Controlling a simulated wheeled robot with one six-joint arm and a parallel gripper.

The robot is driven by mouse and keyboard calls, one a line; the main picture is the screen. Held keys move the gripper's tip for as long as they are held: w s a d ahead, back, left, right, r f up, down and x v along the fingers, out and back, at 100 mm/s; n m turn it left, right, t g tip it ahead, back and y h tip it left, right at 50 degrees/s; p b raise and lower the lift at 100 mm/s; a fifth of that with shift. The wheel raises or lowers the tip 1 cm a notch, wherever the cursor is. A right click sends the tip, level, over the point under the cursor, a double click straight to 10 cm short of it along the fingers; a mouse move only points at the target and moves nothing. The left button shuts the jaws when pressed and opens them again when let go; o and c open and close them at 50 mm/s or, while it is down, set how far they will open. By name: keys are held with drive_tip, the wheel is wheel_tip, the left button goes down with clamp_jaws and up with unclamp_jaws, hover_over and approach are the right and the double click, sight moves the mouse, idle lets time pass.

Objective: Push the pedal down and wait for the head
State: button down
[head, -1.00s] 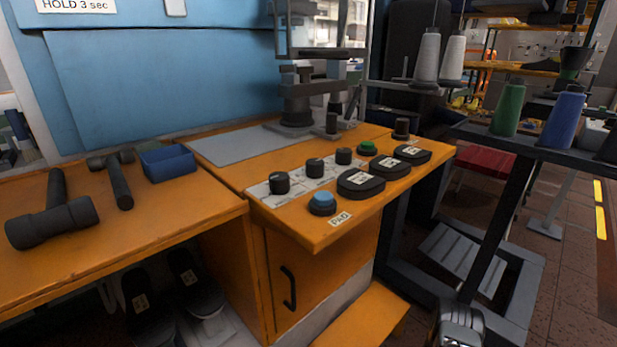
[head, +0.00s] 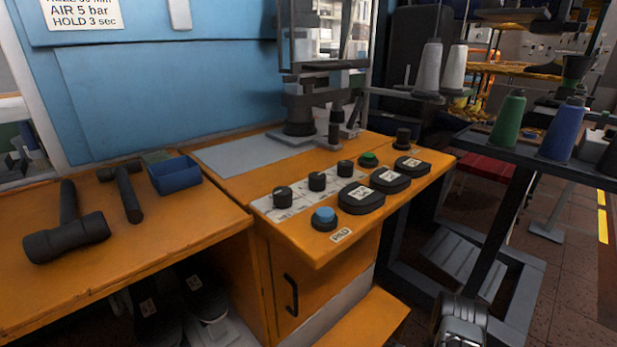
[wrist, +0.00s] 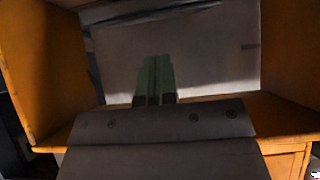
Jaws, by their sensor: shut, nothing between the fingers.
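My gripper (wrist: 154,82) shows in the wrist view, its two greenish fingers together with nothing between them. It points into a space with orange side panels and a grey back. A dark bar (wrist: 150,14) crosses the top of that space; I cannot tell whether it is the pedal. In the head view a grey slatted plate (head: 462,253) lies low under the dark stand. No part is clearly marked as the pedal. The machine head (head: 299,108), dark grey, stands at the back of the orange bench, upright over a grey plate. I see no contact by the fingers.
The orange bench (head: 330,262) carries black knobs, a blue button (head: 324,218), a green button (head: 368,159) and several black pads. Hammers (head: 68,238) and a blue tray (head: 176,174) lie at left. A dark stand (head: 490,225) with thread cones is at right.

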drive_tip(key=p+v, duration=0.4)
drive_tip(key=v, duration=0.4)
idle(0.4)
drive_tip(key=shift+s, duration=0.1)
idle(0.4)
